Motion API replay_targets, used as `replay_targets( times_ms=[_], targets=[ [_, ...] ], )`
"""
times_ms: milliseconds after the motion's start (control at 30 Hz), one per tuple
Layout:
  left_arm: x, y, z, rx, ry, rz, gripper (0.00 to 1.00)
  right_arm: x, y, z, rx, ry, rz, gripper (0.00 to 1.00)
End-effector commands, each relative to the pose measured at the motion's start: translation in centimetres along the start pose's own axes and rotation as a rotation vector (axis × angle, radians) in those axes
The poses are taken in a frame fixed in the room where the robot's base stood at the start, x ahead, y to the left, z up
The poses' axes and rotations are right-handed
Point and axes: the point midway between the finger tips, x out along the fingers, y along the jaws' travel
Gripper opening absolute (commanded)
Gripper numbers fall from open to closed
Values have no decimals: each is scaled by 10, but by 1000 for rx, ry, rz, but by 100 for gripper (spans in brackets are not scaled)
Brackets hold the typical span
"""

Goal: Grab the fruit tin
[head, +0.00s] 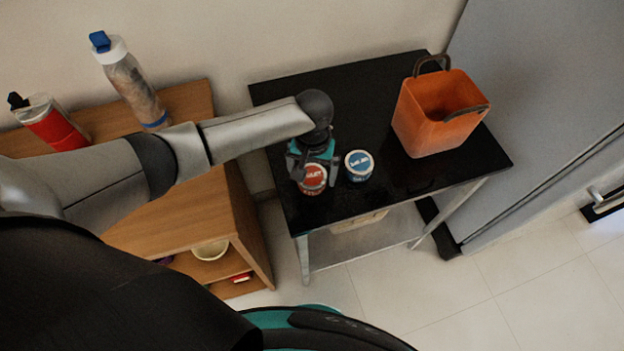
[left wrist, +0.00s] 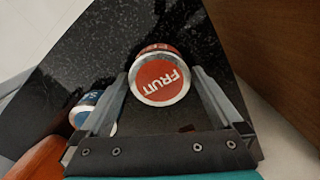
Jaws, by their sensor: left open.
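The fruit tin is a small round tin with a red lid marked FRUIT (left wrist: 160,82). In the head view the red tin (head: 313,180) stands near the front left edge of the black table (head: 400,193). My left gripper (head: 312,168) is over the table at this tin, with its fingers pointing down. In the left wrist view the two open fingers (left wrist: 165,95) reach on either side of the red tin; I cannot tell whether they touch it. The gripper hides part of the tin in the head view. My right gripper is not in view.
A blue-lidded tin (head: 359,165) stands close to the right of the red tin; it also shows beside a finger in the left wrist view (left wrist: 84,114). An orange bucket (head: 425,125) stands at the table's right. A wooden shelf (head: 187,225) with bottles is at the left.

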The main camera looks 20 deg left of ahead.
Motion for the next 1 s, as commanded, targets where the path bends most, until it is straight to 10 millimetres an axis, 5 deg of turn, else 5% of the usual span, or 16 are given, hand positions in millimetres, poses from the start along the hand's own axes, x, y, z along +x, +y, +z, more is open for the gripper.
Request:
replay_targets(
  times_ms=[267,1000],
  targets=[
    [4,0,0,0,1,1,100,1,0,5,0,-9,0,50],
    [4,0,0,0,1,0,18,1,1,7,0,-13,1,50]
  ],
)
